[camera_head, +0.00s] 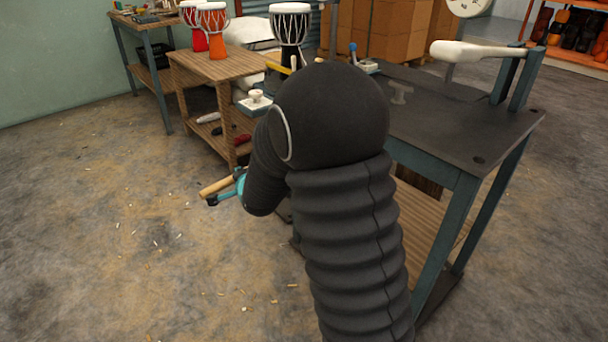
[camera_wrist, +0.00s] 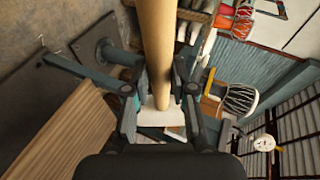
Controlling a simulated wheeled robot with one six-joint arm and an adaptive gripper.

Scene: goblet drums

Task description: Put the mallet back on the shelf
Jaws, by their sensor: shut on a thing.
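The mallet's light wooden handle (camera_head: 215,186) sticks out to the left of my gripper (camera_head: 238,186) in the head view. In the wrist view the handle (camera_wrist: 158,45) runs between the fingers of my gripper (camera_wrist: 160,92), which is shut on it. The mallet's head cannot be made out clearly. My dark arm hides much of the gripper and the middle of the head view. A wooden bench (camera_head: 228,66) stands behind the gripper. Its lower shelf (camera_head: 212,136) holds a white piece, a red piece and dark pieces. The mallet is held clear of this shelf, in front of it.
Red, orange and black goblet drums (camera_head: 213,30) stand at the back. A dark worktable (camera_head: 450,125) at right carries a pale club-shaped piece (camera_head: 475,51) on a stand. A white block with a knob (camera_head: 255,102) is near my arm. The floor (camera_head: 120,240) at left is open, with scattered chips.

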